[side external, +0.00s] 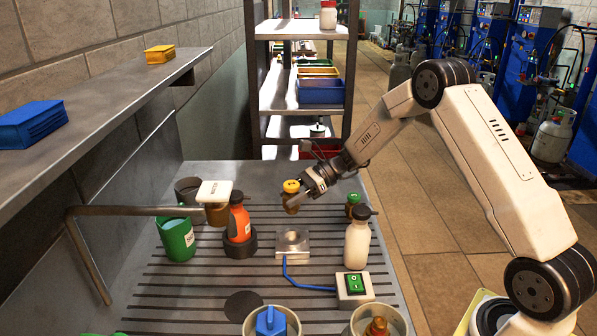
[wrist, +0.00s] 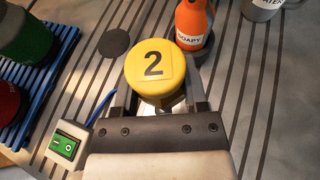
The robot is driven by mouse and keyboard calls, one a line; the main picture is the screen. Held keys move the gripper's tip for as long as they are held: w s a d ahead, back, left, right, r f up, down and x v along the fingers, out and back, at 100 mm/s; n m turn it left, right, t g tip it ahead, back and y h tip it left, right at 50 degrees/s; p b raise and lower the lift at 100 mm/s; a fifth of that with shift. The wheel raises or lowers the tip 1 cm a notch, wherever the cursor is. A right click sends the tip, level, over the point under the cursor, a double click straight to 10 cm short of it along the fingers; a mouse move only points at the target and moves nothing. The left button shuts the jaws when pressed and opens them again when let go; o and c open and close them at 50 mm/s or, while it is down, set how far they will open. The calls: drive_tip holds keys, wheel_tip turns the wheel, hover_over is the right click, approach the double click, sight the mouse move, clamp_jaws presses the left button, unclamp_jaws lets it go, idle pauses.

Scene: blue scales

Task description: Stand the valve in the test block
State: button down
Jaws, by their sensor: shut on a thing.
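The valve (side external: 291,203) has a brass-coloured body and a yellow cap; the cap, marked 2, fills the middle of the wrist view (wrist: 155,67). My gripper (side external: 304,190) is shut on the valve and holds it roughly upright above the table. The test block (side external: 292,245) is a silver metal block with a round opening on top, on the grooved table. In the side view the valve is above and behind the block, apart from it. In the wrist view the valve and gripper hide most or all of the block.
An orange bottle (side external: 239,222) stands in a dark ring left of the block. A white bottle (side external: 357,243) and a green-capped piece (side external: 353,201) stand right. A green switch box (side external: 354,288) joins the block by a blue cable. A green mug (side external: 177,240) stands under a pipe (side external: 130,210).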

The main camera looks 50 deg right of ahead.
drive_tip(key=shift+f, duration=2.9)
drive_tip(key=shift+f, duration=0.1)
drive_tip(key=shift+f, duration=1.75)
drive_tip(key=shift+f, duration=0.1)
drive_tip(key=shift+c, duration=0.6)
unclamp_jaws()
drive_tip(key=shift+f, duration=0.1)
drive_tip(key=shift+d+r, duration=0.1)
drive_tip(key=shift+r, duration=0.1)
drive_tip(key=v, duration=1.1)
drive_tip(key=shift+s+d, duration=0.2)
drive_tip(key=shift+d, duration=0.15)
